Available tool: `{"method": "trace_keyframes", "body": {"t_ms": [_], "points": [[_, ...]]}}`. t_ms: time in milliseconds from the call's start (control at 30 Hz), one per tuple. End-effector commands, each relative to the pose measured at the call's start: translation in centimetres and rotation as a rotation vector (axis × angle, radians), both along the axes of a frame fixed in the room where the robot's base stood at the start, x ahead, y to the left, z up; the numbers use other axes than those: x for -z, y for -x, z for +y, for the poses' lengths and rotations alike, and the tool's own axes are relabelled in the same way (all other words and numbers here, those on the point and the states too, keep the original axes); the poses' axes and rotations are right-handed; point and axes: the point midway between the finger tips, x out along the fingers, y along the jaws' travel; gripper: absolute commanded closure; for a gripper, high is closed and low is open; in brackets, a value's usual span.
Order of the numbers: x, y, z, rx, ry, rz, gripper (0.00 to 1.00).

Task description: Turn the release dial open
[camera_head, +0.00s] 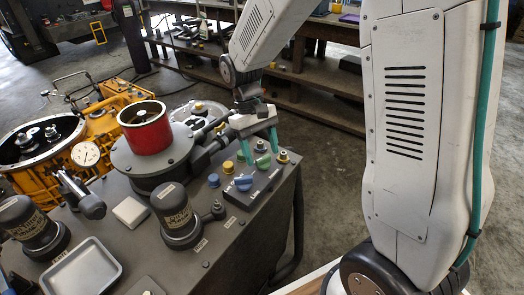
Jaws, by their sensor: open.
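A dark control block (262,196) sits near the right edge of the grey bench and carries a blue dial (243,183) and a green dial (263,161). Labels are too small to read, so I cannot tell which one is the release dial. My gripper (261,157) points down above the block, its two teal fingers spread apart with nothing visible between them. The fingers are in front of and around the green dial in the picture; I cannot tell whether they touch it. The blue dial is left of and nearer than the fingers.
Blue (214,180) and brass (283,156) knobs stand close by. A red cylinder (146,127) on a round grey housing, a black capped cylinder (176,213) and a metal tray (82,271) occupy the bench. Open floor lies to the right, a wooden workbench (320,85) behind.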

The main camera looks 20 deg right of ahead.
Motion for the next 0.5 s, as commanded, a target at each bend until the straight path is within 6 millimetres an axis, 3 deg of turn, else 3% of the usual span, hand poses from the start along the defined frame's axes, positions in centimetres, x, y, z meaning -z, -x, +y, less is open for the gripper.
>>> {"method": "trace_keyframes", "body": {"t_ms": [300,500], "points": [[-4.9,-2.1,0.4,-0.001,0.000,-0.005,0.36],[-6.4,-2.7,0.5,-0.001,0.000,-0.004,0.36]]}}
